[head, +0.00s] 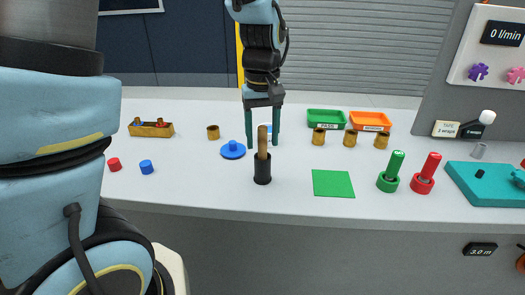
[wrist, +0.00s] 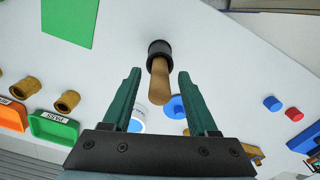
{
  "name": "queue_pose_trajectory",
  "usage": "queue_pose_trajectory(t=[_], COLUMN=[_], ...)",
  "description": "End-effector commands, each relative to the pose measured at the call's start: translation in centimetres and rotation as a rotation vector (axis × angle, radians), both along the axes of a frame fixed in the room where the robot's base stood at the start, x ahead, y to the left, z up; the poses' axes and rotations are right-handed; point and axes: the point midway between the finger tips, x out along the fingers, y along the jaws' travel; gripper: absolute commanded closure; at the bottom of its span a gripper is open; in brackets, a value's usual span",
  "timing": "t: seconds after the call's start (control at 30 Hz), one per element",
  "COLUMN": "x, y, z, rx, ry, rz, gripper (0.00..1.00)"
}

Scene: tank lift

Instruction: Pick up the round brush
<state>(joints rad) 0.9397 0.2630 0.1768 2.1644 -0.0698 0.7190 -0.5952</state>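A wooden handle (head: 262,141), which I take to be the round brush's, stands upright in a black cup (head: 262,169) near the front of the table. The brush head is hidden in the cup. My gripper (head: 262,146) is open, fingers pointing down, one on each side of the handle in the head view. In the wrist view the handle (wrist: 159,84) shows between the two green fingers (wrist: 158,76), with a gap on both sides, and the black cup (wrist: 159,48) lies beyond. Nothing is held. I cannot tell how far the handle sits between the fingers in depth.
A blue lidded disc (head: 233,150) lies left of the cup, and a green mat (head: 333,184) lies right. Brass cups (head: 319,137), a green tray (head: 326,117) and an orange tray (head: 370,121) stand behind. Green (head: 391,172) and red (head: 426,174) handled holders stand further right.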

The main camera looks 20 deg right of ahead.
Motion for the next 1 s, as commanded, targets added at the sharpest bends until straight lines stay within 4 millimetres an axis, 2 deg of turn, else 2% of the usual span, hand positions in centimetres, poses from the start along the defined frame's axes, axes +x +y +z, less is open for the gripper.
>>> queue_pose_trajectory(t=[0.07, 0.5, 1.0], x=[0.0, -0.01, 0.01], y=[-0.01, -0.01, -0.02], z=[0.01, 0.03, 0.19], rx=[0.0, 0.0, 0.0], ry=[0.0, 0.0, 0.0], rz=[0.0, 0.0, 0.0], gripper=[0.51, 1.0, 1.0])
